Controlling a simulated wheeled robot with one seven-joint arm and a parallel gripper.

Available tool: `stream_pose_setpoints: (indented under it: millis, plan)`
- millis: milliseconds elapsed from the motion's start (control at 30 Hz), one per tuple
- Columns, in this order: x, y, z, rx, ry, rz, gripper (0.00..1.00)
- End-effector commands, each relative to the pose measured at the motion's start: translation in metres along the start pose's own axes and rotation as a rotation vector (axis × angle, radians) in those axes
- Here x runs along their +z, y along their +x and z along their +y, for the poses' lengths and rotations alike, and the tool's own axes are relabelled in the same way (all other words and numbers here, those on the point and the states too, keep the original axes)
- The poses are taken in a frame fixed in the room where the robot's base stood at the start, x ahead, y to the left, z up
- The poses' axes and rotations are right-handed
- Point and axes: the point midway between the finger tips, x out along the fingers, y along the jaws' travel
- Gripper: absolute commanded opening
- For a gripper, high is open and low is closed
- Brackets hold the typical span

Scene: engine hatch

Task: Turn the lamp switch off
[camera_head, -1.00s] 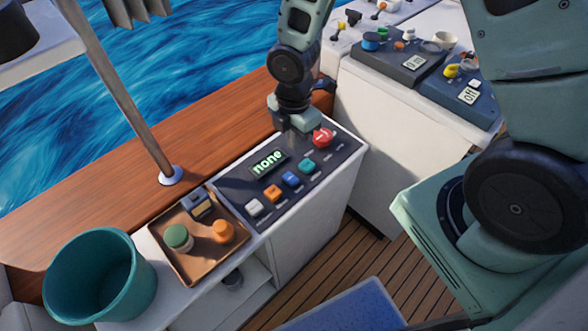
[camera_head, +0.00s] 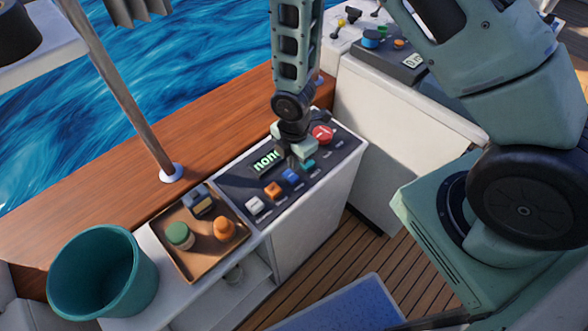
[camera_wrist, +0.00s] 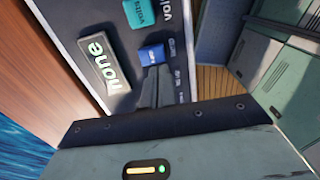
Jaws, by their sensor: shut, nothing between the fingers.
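My gripper (camera_head: 295,162) is shut and empty, low over the near panel (camera_head: 237,203). In the wrist view its closed fingertips (camera_wrist: 154,74) are right beside the blue button (camera_wrist: 151,54); I cannot tell if they touch it. The blue button also shows in the head view (camera_head: 291,176). The panel's lit display (camera_wrist: 99,66) reads "none". White (camera_head: 254,205), orange (camera_head: 272,190), teal (camera_head: 308,165) and red (camera_head: 322,134) buttons share the panel. No control that I can read as the lamp switch shows; small labels are too blurred.
A tray (camera_head: 193,271) with a green-topped and an orange knob, and a teal bucket (camera_head: 100,275), stand left of the panel. A grey box (camera_head: 388,66) with a display is on the back counter, partly behind my arm. A metal post (camera_head: 120,90) rises at left.

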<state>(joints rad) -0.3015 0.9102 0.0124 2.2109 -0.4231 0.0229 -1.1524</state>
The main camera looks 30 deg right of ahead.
Motion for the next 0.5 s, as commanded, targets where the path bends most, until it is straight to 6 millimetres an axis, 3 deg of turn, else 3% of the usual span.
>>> stream_pose_setpoints:
  millis: [200,500]
  plan:
    - [0.000,0.031,-0.001,-0.002,-0.002,-0.001,0.00]
    - [0.000,0.050,0.000,0.000,-0.001,0.000,0.00]
